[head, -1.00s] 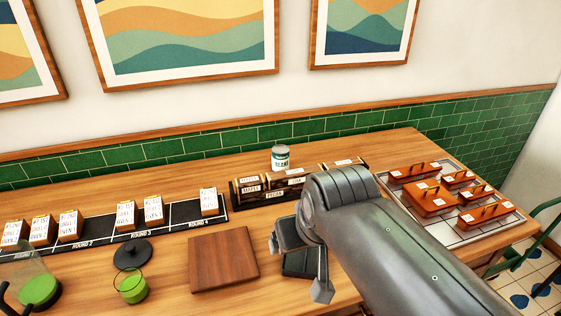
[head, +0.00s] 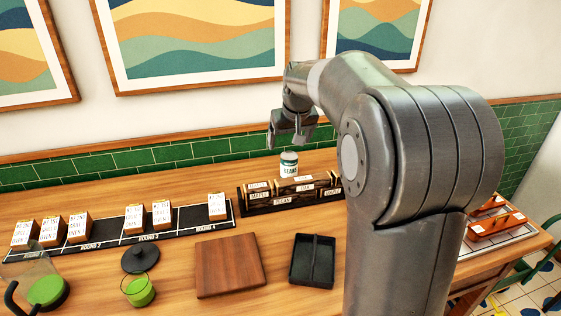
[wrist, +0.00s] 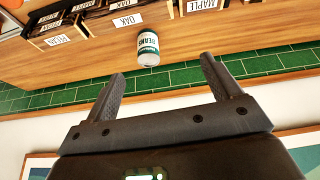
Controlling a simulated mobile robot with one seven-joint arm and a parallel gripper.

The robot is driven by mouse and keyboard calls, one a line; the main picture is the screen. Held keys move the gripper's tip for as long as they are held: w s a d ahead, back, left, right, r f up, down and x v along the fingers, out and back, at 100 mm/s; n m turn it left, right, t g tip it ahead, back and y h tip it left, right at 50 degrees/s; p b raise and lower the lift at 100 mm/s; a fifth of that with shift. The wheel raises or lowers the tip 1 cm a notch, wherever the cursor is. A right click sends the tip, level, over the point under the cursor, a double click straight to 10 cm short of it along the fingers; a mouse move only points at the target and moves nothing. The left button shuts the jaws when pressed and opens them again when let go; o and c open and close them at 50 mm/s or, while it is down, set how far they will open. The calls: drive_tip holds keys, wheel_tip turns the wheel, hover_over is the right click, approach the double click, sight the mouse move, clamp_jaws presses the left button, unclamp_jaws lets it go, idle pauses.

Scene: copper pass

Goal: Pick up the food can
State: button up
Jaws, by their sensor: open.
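The food can (head: 289,165) is a small white and teal can labelled BEANS. It stands upright on the wooden counter, just behind the row of labelled wooden blocks. It also shows in the wrist view (wrist: 148,49), where the picture is upside down, ahead of the fingertips and between their lines. My gripper (head: 287,143) is open and empty, above the can in the head view and apart from it. Its two fingers show spread in the wrist view (wrist: 162,68).
Wooden blocks (head: 283,199) labelled with wood names sit in a dark rack close in front of the can. A black divided tray (head: 312,262), a brown board (head: 230,266) and a rack of tagged boxes (head: 186,213) stand nearby. The green tiled wall (head: 130,161) rises behind.

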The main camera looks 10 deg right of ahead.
approach(289, 156)
drive_tip(key=d+f, duration=0.1)
drive_tip(key=x, duration=0.6)
drive_tip(key=shift+w+f, duration=0.15)
drive_tip(key=shift+w, duration=0.25)
drive_tip(key=x, duration=0.3)
drive_tip(key=a+x, duration=0.1)
drive_tip(key=x, duration=0.1)
drive_tip(key=shift+f, duration=0.1)
drive_tip(key=c, duration=1.4)
